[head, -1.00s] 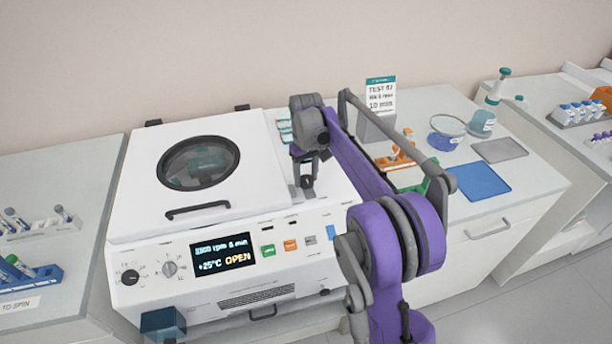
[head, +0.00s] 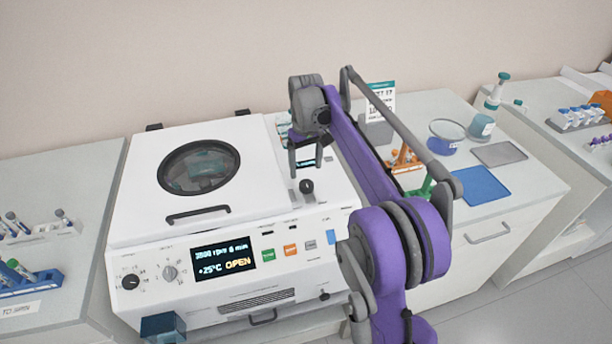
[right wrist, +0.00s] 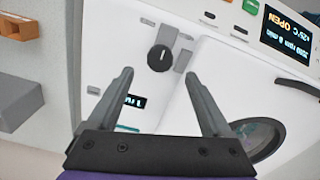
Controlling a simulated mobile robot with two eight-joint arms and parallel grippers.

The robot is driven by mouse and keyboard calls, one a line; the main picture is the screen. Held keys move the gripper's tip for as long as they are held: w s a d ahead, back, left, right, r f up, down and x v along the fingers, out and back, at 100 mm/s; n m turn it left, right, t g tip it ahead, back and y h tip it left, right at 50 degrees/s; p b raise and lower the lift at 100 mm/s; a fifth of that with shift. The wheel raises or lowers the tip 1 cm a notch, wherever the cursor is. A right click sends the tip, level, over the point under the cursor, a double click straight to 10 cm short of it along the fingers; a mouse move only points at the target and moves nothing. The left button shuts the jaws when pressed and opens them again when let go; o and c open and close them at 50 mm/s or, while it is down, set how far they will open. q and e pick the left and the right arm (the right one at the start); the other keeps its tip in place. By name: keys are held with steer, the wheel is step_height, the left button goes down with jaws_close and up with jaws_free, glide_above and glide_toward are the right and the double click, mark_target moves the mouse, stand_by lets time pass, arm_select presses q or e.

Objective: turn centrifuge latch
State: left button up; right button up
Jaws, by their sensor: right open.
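The centrifuge (head: 245,190) is white, with its lid (head: 135,205) down. The lid has a round dark window and a grey handle. The display (head: 224,260) reads OPEN. The latch is a round black knob (head: 306,186) on the top panel to the right of the lid; it also shows in the right wrist view (right wrist: 158,60), with a light mark on it. My right gripper (head: 307,172) is open and empty above the knob. In the right wrist view, its fingertips (right wrist: 159,74) are spread to either side of the knob, apart from it. My left gripper is not in view.
A blue tube rack (head: 30,284) stands on the left bench. To the right of the centrifuge are a sign (head: 381,98), orange and green items, a blue mat (head: 482,186), a grey mat (head: 500,153) and a bowl (head: 446,134). My right arm crosses above that counter.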

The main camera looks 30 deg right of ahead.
mark_target(306, 183)
steer(key=shift+r, duration=2.35)
steer(key=s+a+f+t, duration=0.2)
steer(key=s+a+f, duration=0.2)
steer(key=s, duration=0.5)
steer(key=s+a+f+t, duration=0.1)
steer(key=s+a+f, duration=0.3)
steer(key=s, duration=0.6)
steer(key=s+a+f+t, duration=0.2)
steer(key=s+a+f, duration=0.3)
steer(key=s+a, duration=0.2)
steer(key=shift+s+t, duration=0.3)
steer(key=shift+s, duration=0.9)
